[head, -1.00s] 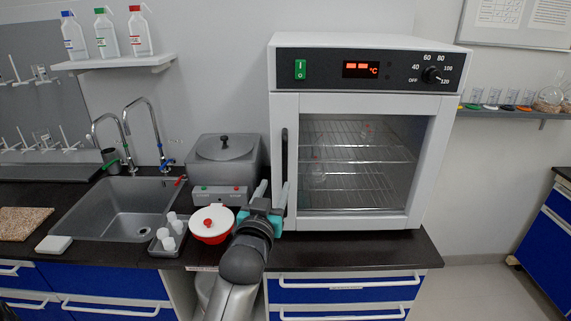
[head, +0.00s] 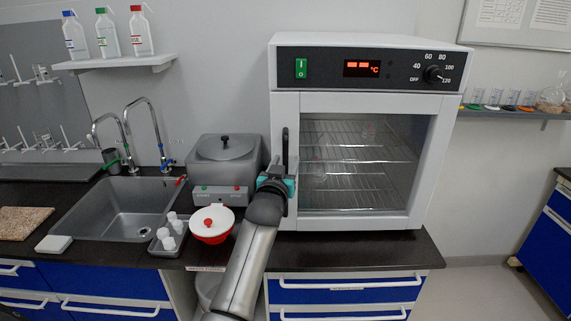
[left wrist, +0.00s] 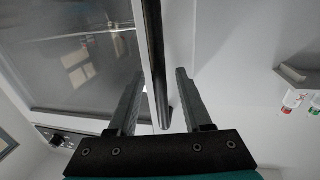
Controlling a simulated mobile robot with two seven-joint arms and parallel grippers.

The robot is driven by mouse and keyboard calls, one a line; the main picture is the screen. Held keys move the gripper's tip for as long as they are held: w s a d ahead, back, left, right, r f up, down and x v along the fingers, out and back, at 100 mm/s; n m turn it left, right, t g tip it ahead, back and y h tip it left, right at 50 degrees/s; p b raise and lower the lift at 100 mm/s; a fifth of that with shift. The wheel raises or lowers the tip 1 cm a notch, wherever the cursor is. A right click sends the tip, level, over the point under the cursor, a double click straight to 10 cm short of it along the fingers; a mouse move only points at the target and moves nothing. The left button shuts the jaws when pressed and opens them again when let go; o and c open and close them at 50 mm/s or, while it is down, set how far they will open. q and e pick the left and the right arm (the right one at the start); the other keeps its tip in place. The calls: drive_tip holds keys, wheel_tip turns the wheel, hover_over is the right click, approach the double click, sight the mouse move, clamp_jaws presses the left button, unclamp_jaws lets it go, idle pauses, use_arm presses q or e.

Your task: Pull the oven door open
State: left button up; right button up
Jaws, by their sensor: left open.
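The oven (head: 450,95) is a white box with a black control panel, standing on the dark counter. Its glass door (head: 416,190) is shut, and wire racks show through the pane. The black vertical handle (head: 285,138) runs along the door's left edge; its lower part is hidden behind my gripper in the head view. My left gripper (head: 279,165) is at the handle's lower part. In the left wrist view the handle (left wrist: 153,50) runs between the two open fingers of my left gripper (left wrist: 160,75), with a gap visible to the right finger. My right gripper is not in view.
A grey bath (head: 222,160) stands left of the oven, close to my gripper. A red and white pot (head: 212,224) and a small grey tray (head: 167,247) are in front of it. A sink (head: 125,208) is further left. The floor at the right is clear.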

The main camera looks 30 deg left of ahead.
use_arm(q)
clamp_jaws()
idle(0.4)
idle(1.1)
